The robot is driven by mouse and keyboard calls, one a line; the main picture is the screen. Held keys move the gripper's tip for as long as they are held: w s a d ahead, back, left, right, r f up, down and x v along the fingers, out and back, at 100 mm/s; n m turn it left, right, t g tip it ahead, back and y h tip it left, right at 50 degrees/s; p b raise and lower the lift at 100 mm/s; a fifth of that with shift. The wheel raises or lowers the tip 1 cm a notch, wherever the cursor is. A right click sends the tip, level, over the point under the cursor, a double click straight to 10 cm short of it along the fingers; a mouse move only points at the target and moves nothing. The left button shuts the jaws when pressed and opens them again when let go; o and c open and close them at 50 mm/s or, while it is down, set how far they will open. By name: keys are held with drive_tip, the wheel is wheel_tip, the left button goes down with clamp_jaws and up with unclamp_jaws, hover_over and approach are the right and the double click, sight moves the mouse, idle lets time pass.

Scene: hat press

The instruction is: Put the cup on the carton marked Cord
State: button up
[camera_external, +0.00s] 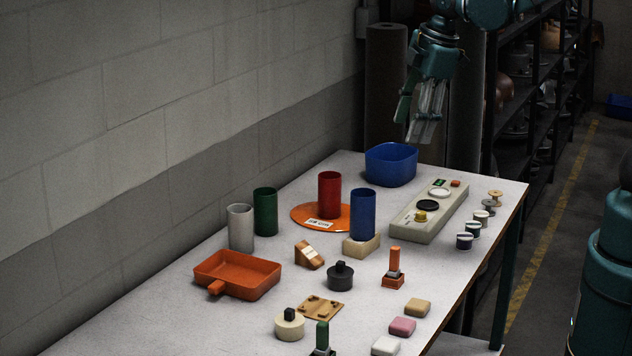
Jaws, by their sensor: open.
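Several tall cup-like cylinders stand upright on the table: a grey one (241,228), a green one (265,212), a red one (329,195) and a blue one (362,214). The red one stands on an orange round plate (301,213) with a small white label (318,224) at its front, too small to read surely. The blue one stands on a pale wooden block (361,246). I cannot make out a carton marked Cord. My gripper (416,122) is open and empty, pointing down, high above the far end of the table.
A blue bin (390,166) stands at the far end below my gripper. A long beige panel with knobs (430,211) and several spools (479,218) line the right. An orange tray (237,277), stamps and small blocks fill the front. A wall bounds the left.

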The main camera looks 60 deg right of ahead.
drive_tip(key=s+r+m+t, duration=0.2)
drive_tip(key=s+m, duration=0.3)
drive_tip(key=s, duration=0.3)
drive_tip(key=s+a+r+m+t, duration=0.1)
drive_tip(key=s+r+m+t, duration=0.1)
drive_tip(key=s+m, duration=0.3)
drive_tip(key=shift+s, duration=1.4)
